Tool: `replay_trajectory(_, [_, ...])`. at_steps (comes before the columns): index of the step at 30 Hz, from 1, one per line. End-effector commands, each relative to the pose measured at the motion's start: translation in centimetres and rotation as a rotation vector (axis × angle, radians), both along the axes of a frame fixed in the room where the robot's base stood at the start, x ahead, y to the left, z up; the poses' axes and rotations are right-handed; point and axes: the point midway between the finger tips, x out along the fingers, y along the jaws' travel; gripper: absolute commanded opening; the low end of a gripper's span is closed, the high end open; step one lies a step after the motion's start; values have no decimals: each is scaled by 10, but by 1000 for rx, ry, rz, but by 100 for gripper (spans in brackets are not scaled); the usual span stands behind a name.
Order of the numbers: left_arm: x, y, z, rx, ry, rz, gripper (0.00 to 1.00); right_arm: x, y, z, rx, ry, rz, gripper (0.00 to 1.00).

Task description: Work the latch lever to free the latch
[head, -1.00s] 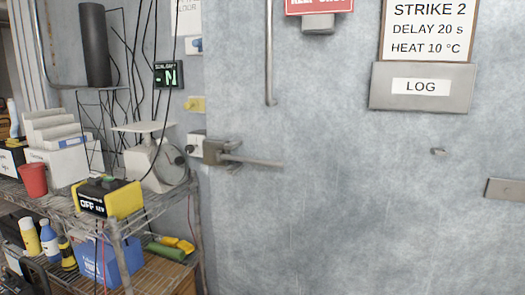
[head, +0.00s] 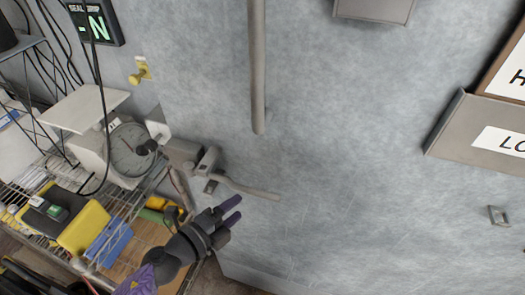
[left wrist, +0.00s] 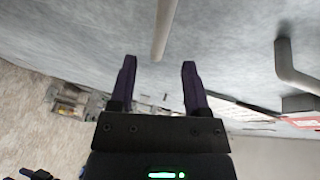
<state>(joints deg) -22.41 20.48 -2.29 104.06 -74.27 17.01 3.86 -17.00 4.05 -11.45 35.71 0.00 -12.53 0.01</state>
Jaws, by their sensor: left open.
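The latch lever (head: 248,188) is a thin grey bar reaching right from the grey latch body (head: 206,165) at the left edge of the door. My left gripper (head: 234,211) has dark purple fingers and is open just below the lever in the head view. It looks apart from the lever, though the depth gap is hard to judge. In the left wrist view the open fingers (left wrist: 159,66) have nothing clamped between them. A grey rod (left wrist: 162,30) ends just beyond the fingertips there; I cannot tell whether it is the lever.
A long grey vertical bar (head: 258,70) ends above the lever. A wire shelf at left carries a dial scale (head: 128,148) and a yellow box (head: 80,228). A sign plate (head: 475,130) is at right.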

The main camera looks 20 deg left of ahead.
Motion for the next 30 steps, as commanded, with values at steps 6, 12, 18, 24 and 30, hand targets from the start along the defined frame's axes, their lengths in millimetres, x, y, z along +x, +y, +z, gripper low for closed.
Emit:
replay_trajectory(6, [36,-16,-6,2,-7,-1,61,-6,-2,1,-4,13,1,59])
replay_trajectory(12, [72,-33,-15,2,-4,-2,61,-7,-5,-3,-10,15,2,59])
replay_trajectory(18, [87,-40,-18,3,-3,-2,61,-5,-6,-5,-11,11,3,59])
replay_trajectory(24, [88,-41,-18,2,-2,-1,61,-4,-7,-5,-11,9,3,59])
replay_trajectory(30, [88,-40,-18,2,-2,-1,34,-4,-7,-5,-11,8,3,59])
